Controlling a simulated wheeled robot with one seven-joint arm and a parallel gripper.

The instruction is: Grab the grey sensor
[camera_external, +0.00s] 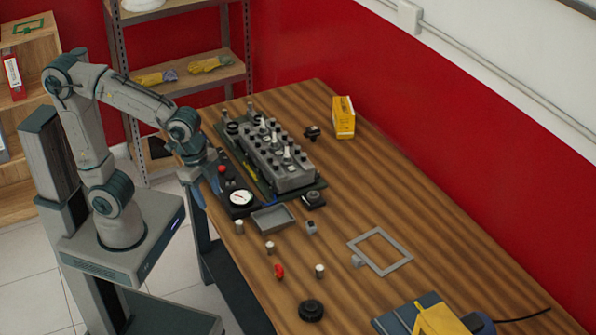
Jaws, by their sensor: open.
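Several small grey pieces lie on the wooden table, and I cannot tell for certain which is the sensor. One is a small dark-topped grey block (311,227) right of the shallow grey tray. Another is a small grey piece (358,260) at the left edge of a flat grey rectangular frame (398,264). My gripper (196,188) is open and points down at the table's left edge, left of the round white-faced gauge (240,198). It looks empty and is well apart from both grey pieces.
A grey engine block (290,181) with upright parts stands on a dark base at the back. A grey tray (273,219), small cylinders (270,247), a red piece (279,271) and a black round part (311,311) lie nearer. A yellow box (343,117) stands behind; the right table side is mostly clear.

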